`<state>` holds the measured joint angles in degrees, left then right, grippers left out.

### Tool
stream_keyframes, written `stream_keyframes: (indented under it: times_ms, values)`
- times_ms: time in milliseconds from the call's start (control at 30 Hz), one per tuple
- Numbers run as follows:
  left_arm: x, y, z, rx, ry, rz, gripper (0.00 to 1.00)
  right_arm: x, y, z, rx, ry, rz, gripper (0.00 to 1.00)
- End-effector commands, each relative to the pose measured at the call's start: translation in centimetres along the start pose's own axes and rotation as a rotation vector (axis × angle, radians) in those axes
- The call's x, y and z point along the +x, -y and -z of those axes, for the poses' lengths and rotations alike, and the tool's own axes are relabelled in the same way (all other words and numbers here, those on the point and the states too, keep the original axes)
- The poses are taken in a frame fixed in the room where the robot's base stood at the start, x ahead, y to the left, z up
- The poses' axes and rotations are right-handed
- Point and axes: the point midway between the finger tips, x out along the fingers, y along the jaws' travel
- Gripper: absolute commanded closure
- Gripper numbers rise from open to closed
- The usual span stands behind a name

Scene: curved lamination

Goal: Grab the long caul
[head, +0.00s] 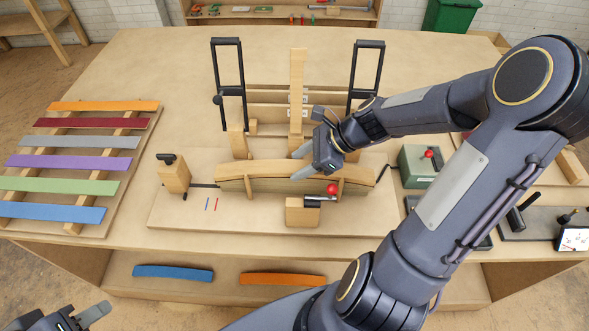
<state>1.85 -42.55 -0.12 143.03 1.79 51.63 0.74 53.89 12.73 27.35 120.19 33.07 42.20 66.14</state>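A long, pale curved wooden piece (255,172), which looks like the long caul, lies along the top of the curved form in the middle of the bench. My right gripper (297,166) is over its middle. Its two fingers are apart, one toward the back edge and one toward the front of the piece. I cannot tell whether they touch it. The gripper body and arm hide part of the piece's right half. My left gripper (95,316) is at the bottom left corner, far from the piece and partly cut off by the frame.
A tall upright wooden post (298,75) and two black frames (228,80) stand behind the form. A clamp block with a red knob (302,212) stands in front. Coloured strips (80,142) lie on a rack at left. A green box (418,167) is at right.

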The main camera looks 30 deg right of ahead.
Motion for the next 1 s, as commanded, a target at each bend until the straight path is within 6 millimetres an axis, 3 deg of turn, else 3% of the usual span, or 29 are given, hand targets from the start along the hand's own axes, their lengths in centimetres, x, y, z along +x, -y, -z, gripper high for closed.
stream_keyframes:
  times_ms: [33, 300, 633, 833, 1000]
  values:
    - [0.0, 0.0, 0.0, 0.0, 0.0, 0.0, 0.64, 0.0, 0.0, 0.0, 0.0, 0.0, 0.0, 0.57]
    - [0.0, 0.0, 0.0, 0.0, 0.0, 0.0, 0.64, 0.0, 0.0, 0.0, -0.001, 0.0, 0.001, 0.88]
    - [-0.1, -0.1, 0.1, 0.0, 0.0, 0.0, 0.64, -0.5, 0.1, -0.5, -0.002, -0.001, 0.002, 0.88]
    - [-0.4, -0.2, 0.2, 0.0, 0.0, 0.0, 0.64, -2.3, 0.1, -2.3, -0.005, -0.001, 0.005, 0.88]
    - [-0.6, -0.3, 0.3, 0.0, 0.0, 0.0, 0.64, -4.2, -2.7, -5.2, -0.01, -0.003, 0.006, 0.88]
